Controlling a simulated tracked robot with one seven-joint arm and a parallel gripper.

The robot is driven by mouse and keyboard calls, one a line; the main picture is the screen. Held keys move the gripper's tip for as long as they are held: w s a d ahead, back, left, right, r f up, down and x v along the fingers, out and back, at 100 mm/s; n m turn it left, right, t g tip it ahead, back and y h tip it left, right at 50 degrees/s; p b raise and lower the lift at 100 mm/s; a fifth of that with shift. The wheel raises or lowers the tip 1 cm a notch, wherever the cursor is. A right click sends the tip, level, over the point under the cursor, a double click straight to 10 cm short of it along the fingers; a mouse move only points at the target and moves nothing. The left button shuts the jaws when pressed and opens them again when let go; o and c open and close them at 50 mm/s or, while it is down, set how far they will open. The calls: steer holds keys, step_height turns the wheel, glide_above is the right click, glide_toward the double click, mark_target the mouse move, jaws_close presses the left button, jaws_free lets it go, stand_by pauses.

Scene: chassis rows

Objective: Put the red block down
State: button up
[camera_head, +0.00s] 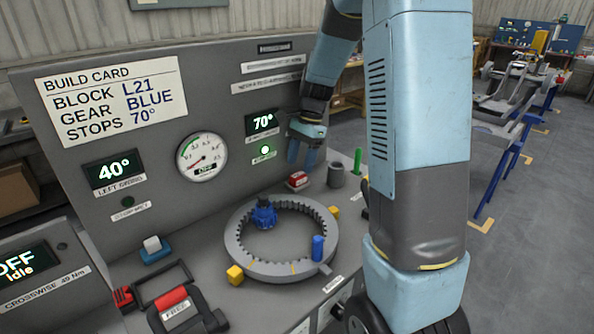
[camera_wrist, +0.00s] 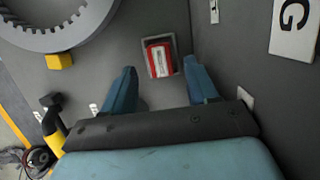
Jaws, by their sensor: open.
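The red block (camera_head: 298,179) sits on the grey bench top near the foot of the upright panel, behind the ring gear. In the wrist view the red block (camera_wrist: 159,59), with a white label on top, lies within a grey square-edged holder (camera_wrist: 150,71). My gripper (camera_head: 302,161) is above the block, pointing down. In the wrist view my gripper (camera_wrist: 160,66) has its two blue fingers spread, one on each side of the block, with gaps showing. Nothing shows between the fingers in the head view.
A toothed grey ring (camera_head: 240,262) with a blue gear (camera_head: 264,214), a blue peg (camera_head: 318,248) and yellow blocks (camera_head: 235,275) lies in front. A grey cup (camera_head: 336,174) and green peg (camera_head: 358,160) stand just right of the block. The upright panel (camera_head: 225,110) is close behind.

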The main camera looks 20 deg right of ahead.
steer(key=s+v, duration=0.1)
steer(key=v, duration=0.7)
steer(key=s+a+r+n+t+h, duration=0.1)
steer(key=s+n, duration=0.3)
steer(key=s, duration=0.4)
steer(key=s+a+r+n+t+h, duration=0.1)
steer(key=s+r+n+t, duration=0.2)
steer(key=s, duration=0.5)
steer(key=s+a+r+n+t+h, duration=0.1)
steer(key=s+r+n, duration=0.3)
steer(key=s, duration=0.5)
steer(key=shift+a+n+t, duration=0.2)
steer(key=shift+n+t, duration=0.7)
steer(key=shift+n, duration=0.3)
